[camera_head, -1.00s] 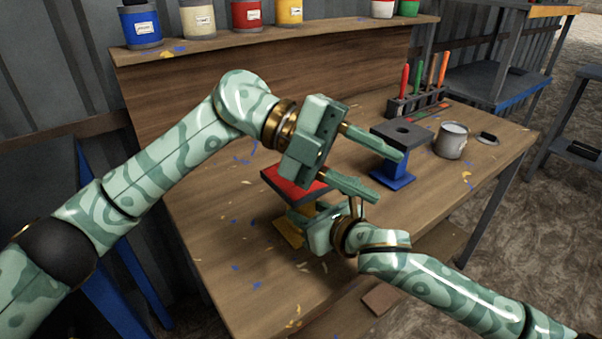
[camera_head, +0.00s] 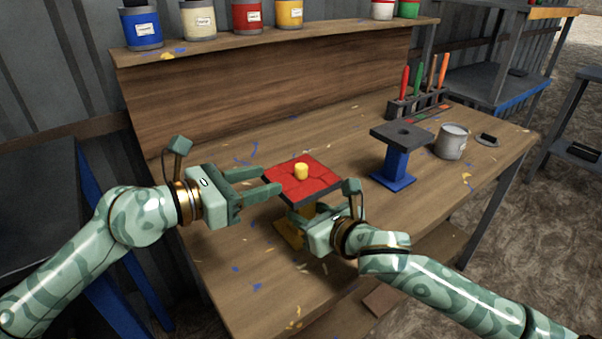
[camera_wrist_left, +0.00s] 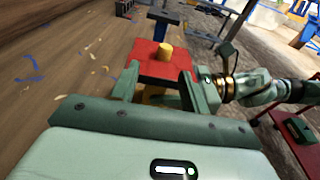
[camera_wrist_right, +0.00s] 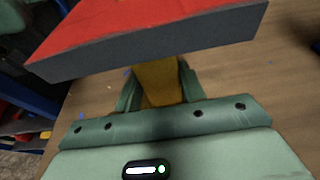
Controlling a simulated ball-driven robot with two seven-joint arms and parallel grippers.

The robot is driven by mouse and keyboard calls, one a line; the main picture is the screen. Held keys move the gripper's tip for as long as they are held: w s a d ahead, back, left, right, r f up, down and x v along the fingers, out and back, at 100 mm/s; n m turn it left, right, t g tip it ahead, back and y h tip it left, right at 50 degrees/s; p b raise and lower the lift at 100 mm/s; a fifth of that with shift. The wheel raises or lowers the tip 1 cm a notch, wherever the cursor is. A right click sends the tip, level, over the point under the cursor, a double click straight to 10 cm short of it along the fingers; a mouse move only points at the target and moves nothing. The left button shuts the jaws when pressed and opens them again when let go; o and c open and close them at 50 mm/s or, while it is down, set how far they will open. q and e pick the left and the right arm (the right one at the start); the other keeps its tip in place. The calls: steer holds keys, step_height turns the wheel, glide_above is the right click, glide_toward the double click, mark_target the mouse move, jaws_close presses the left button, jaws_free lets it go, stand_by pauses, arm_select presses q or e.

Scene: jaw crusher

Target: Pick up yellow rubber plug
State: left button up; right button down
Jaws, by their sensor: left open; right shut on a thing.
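The yellow rubber plug (camera_head: 301,171) stands upright on the red top of a small stand (camera_head: 320,186). In the left wrist view the plug (camera_wrist_left: 166,50) shows ahead, beyond my fingertips. My left gripper (camera_head: 274,182) is open and empty, to the left of the plug and apart from it, pointing toward the stand. My right gripper (camera_wrist_right: 158,80) is shut on the stand's yellow post (camera_wrist_right: 160,84), below the red top. The right fingertips are partly hidden in the head view.
A blue stand with a dark holed top (camera_head: 404,136) is to the right, beside a grey can (camera_head: 452,141). A tool rack (camera_head: 415,104) stands behind. Several paint cans line the back shelf (camera_head: 270,42). The table's left part is clear apart from paint flecks.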

mark_target(301, 165)
arm_select(q)
steer(key=x, duration=0.3)
steer(key=shift+w+d, duration=0.2)
steer(key=shift+d, duration=0.1)
steer(key=x, duration=0.5)
steer(key=shift+s+d+r, duration=0.15)
steer(key=shift+d+r, duration=0.1)
steer(key=shift+r, duration=0.15)
jaws_close()
